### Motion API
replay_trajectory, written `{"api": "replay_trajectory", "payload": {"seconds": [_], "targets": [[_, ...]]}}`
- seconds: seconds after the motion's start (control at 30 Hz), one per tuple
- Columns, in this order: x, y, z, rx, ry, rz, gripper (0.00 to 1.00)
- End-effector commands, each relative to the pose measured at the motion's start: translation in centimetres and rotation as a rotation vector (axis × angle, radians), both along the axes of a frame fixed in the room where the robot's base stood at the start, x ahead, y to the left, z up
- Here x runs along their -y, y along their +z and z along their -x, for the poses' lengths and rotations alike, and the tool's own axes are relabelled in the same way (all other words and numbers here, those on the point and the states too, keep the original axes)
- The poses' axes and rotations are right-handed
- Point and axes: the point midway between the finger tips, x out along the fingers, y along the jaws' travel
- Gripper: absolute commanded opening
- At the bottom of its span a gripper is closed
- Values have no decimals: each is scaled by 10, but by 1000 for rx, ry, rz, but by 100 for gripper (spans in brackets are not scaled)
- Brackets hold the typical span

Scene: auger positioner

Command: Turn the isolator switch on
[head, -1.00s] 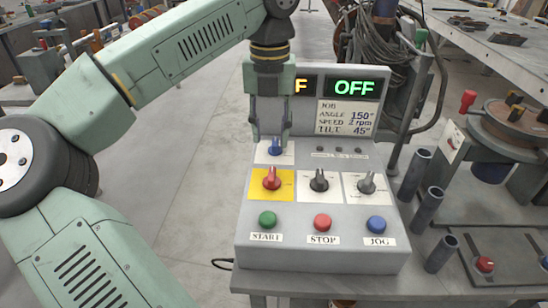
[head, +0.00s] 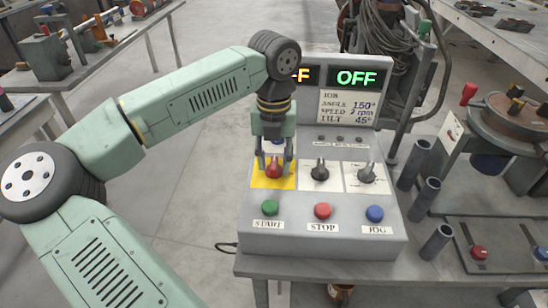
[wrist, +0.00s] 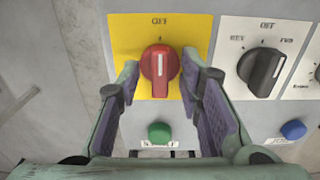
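The isolator switch is a red rotary knob (head: 273,169) on a yellow plate (head: 259,179), at the left of the control box's middle row. In the wrist view the red knob (wrist: 160,68) has its white line upright, toward the top label, which seems to read OFF. My gripper (head: 274,166) is open and points down over the knob. In the wrist view its two purple-padded fingers (wrist: 164,88) stand to the left and right of the knob, with gaps visible. I cannot tell whether a finger touches it.
Two black-grey selectors (head: 320,170) (head: 367,173) sit to the right on white plates. Green START (head: 270,208), red STOP (head: 323,211) and blue JOG (head: 375,214) buttons line the front. A display (head: 357,77) reads OFF in green.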

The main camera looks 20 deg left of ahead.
Motion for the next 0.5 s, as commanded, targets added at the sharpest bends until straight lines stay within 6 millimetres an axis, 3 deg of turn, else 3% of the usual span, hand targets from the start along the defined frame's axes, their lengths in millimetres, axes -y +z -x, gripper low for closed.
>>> {"api": "replay_trajectory", "payload": {"seconds": [0.5], "targets": [[0,0,0,0,0,0,0]]}}
